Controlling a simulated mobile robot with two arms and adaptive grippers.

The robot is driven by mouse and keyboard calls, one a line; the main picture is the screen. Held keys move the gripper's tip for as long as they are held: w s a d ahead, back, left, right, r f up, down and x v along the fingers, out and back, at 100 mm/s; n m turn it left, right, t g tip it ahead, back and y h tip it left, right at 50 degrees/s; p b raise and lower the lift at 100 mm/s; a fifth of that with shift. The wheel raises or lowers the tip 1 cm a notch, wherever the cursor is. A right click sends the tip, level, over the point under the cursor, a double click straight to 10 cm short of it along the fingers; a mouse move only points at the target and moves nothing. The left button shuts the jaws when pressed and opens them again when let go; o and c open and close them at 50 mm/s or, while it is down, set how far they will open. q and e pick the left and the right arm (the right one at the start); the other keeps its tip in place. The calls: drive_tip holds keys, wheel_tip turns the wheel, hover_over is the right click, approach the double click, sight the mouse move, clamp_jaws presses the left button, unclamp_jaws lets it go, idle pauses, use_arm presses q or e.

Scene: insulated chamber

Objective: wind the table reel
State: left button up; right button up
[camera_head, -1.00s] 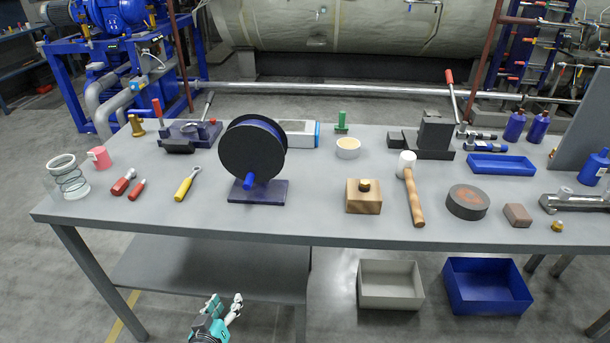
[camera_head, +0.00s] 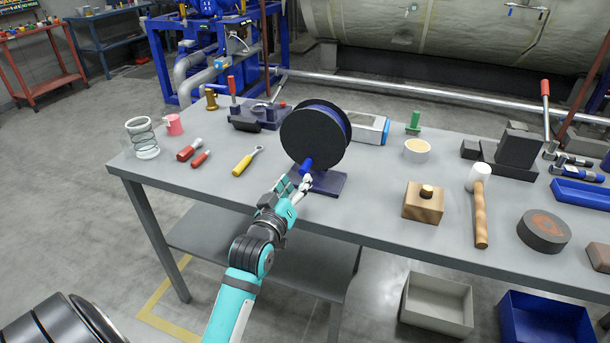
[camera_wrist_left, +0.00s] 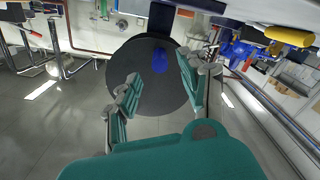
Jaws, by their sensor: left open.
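The table reel (camera_head: 315,137) is a black disc-sided drum on a dark purple base plate (camera_head: 326,183), standing upright near the table's front edge. A blue crank knob (camera_head: 306,166) sticks out from the lower part of its face. My left gripper (camera_head: 297,184) is open just in front of and below the knob; contact cannot be made out. In the left wrist view the reel's black face (camera_wrist_left: 136,92) lies beyond the two spread fingers (camera_wrist_left: 160,92), with the blue knob (camera_wrist_left: 159,61) between and ahead of them. My right gripper is not in view.
A yellow-handled tool (camera_head: 243,164) and red screwdrivers (camera_head: 189,150) lie left of the reel. A wooden block (camera_head: 422,204) and mallet (camera_head: 480,210) lie to its right. A bare strip of tabletop runs along the front edge.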

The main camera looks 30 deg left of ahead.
sight(301, 176)
use_arm(q)
drive_tip(key=b+x, duration=0.1)
drive_tip(key=x, duration=0.4)
drive_tip(key=shift+f+b, duration=0.15)
drive_tip(key=shift+b, duration=0.2)
drive_tip(key=shift+w+a, duration=0.15)
drive_tip(key=shift+w, duration=0.6)
drive_tip(key=shift+r, duration=0.2)
drive_tip(key=shift+c, duration=0.2)
clamp_jaws()
